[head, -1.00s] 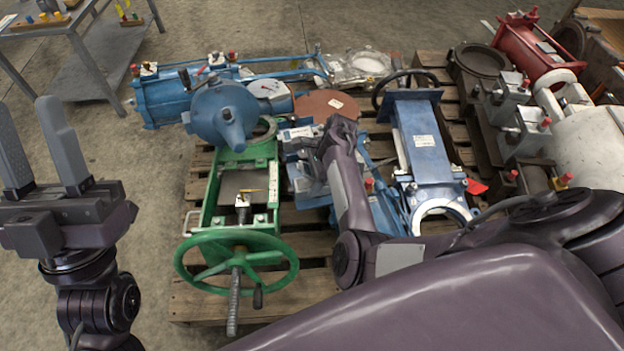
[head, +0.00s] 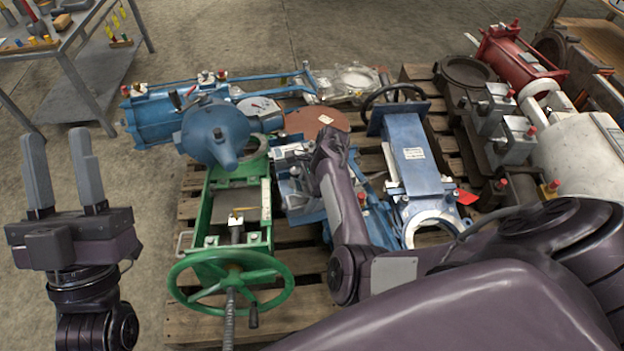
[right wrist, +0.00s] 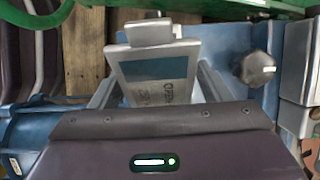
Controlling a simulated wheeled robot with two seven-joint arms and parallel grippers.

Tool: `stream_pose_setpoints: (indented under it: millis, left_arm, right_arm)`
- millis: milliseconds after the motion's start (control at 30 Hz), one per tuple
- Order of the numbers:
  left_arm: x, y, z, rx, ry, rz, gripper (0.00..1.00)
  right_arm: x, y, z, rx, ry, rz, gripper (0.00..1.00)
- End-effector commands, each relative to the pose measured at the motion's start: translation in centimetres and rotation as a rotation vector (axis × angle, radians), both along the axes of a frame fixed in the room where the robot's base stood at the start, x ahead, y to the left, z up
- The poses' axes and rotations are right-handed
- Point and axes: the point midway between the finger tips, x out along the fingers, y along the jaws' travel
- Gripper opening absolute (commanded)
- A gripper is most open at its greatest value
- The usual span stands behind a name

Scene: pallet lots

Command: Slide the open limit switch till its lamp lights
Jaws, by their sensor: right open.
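In the right wrist view, a grey block with a blue-and-white label reading OPEN (right wrist: 165,90) stands in front of my palm; it looks like the open limit switch. My right gripper (right wrist: 160,70) is open, with one grey finger on each side of this block. I cannot tell whether the fingers touch it. No lamp on the block can be made out; a green light shows on my own gripper housing. In the head view my right forearm hides the right fingers and the switch. My left gripper (head: 57,138) is open and empty above the floor at the left.
A green valve with a handwheel (head: 230,280) and a blue gate valve (head: 418,160) flank my right forearm on the pallet. A dark knob (right wrist: 256,68) sits right of the block. A grey workbench (head: 85,50) stands far left; the floor between is clear.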

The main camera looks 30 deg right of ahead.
Motion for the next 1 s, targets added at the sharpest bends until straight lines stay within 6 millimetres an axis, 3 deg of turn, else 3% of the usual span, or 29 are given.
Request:
stream_pose_setpoints:
  millis: [300, 700, 1000]
  left_arm:
    - [3.2, -1.7, -6.9, 0.144, 0.356, -0.006, 0.36]
    - [3.7, -2.6, -16.2, 0.308, 0.755, -0.02, 0.36]
    - [3.2, -2.6, -19.2, 0.361, 0.88, -0.026, 0.36]
  right_arm:
    - [0.0, -1.1, 2.5, -0.002, -0.001, -0.002, 0.71]
    - [-0.1, -2.2, 5.2, -0.001, -0.001, 0.001, 0.71]
    - [-0.1, -2.6, 6.0, -0.001, -0.002, -0.001, 0.71]
